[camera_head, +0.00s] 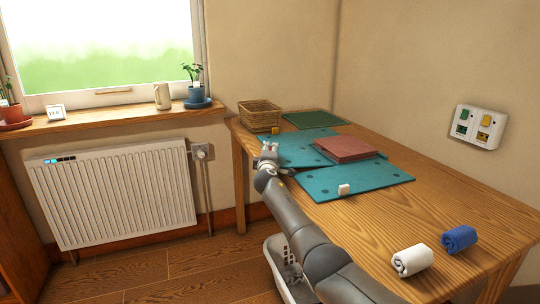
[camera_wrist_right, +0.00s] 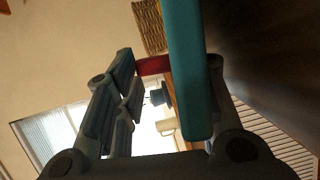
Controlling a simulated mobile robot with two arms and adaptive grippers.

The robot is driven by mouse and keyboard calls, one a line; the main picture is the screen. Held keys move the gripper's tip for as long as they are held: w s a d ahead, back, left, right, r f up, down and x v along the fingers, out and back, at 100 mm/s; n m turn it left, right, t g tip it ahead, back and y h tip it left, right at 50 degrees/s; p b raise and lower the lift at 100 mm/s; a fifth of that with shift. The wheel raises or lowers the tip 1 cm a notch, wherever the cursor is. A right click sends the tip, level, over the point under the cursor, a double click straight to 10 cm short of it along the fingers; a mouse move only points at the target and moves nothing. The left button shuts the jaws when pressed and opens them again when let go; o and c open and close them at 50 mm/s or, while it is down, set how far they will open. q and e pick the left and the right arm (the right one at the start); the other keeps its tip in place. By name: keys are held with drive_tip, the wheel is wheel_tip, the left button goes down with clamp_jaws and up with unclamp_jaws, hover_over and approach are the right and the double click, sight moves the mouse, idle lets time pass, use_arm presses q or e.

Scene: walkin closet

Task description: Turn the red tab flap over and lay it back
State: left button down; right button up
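Teal flaps lie on the wooden table: a left one (camera_head: 298,150) and a front one (camera_head: 372,180) with a white tab (camera_head: 344,189). A brownish-red folded stack (camera_head: 345,149) rests on them. My right gripper (camera_head: 268,152) is at the left flap's near-left edge. In the right wrist view it is open (camera_wrist_right: 165,95); a teal panel (camera_wrist_right: 187,70) seen edge-on stands between its fingers, close to the right finger and apart from the left. A small red piece (camera_wrist_right: 152,66), perhaps the red tab, shows beside the panel. The gripper may hide this tab in the head view. My left gripper is out of view.
A wicker basket (camera_head: 259,114) with a yellow block (camera_head: 275,130) beside it and a dark green mat (camera_head: 312,119) are at the back. White (camera_head: 412,260) and blue (camera_head: 459,239) rolled cloths lie at the front right. The table's right side is clear.

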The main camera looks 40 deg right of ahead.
drive_tip(key=shift+o, duration=0.6)
wheel_tip(320, 180, up, 10)
drive_tip(key=shift+a, duration=0.1)
idle(0.3)
